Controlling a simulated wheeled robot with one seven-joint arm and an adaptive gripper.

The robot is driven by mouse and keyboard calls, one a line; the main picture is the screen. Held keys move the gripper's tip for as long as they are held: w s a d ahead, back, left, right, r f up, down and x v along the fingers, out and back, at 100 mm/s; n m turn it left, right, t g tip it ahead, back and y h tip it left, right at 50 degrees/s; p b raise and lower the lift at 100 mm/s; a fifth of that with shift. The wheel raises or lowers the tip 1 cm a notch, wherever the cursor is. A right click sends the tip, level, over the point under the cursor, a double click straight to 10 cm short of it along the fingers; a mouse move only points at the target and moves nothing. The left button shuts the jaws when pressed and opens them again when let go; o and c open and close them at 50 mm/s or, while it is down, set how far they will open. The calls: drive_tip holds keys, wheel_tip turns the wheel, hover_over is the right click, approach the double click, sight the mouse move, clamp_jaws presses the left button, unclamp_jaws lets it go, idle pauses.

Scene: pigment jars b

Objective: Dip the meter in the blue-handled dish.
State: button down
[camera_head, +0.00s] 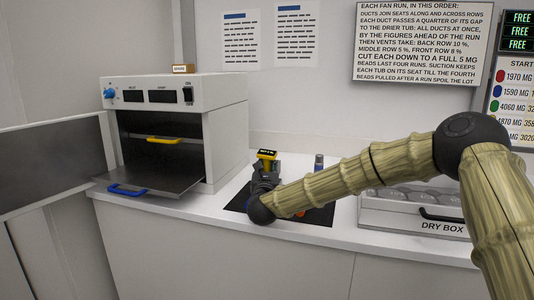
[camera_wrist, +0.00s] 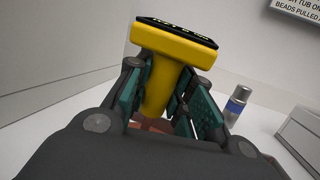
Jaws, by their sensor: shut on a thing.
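The meter (camera_head: 267,154) is yellow with a dark display on its top. It stands upright in my gripper (camera_head: 265,175), over the dark mat on the counter. In the wrist view the meter (camera_wrist: 160,75) is between the green-padded fingers of my gripper (camera_wrist: 165,100), which are shut on it. Its lower end is hidden. A blue handle (camera_head: 127,190) sticks out low at the front of the open oven, left of my gripper and well apart from it. I cannot make out the dish's inside. A yellow handle (camera_head: 164,140) shows higher inside the oven.
The oven (camera_head: 225,130) has its door (camera_head: 50,165) swung open to the left. A small capped vial (camera_head: 319,162) stands behind my arm; it also shows in the wrist view (camera_wrist: 237,103). The dry box (camera_head: 415,222) stands at the right. The dark mat (camera_head: 320,215) lies partly under my arm.

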sight(267, 152)
drive_tip(key=shift+r+p, duration=0.7)
drive_tip(key=shift+r, duration=3.3)
drive_tip(key=shift+f, duration=0.1)
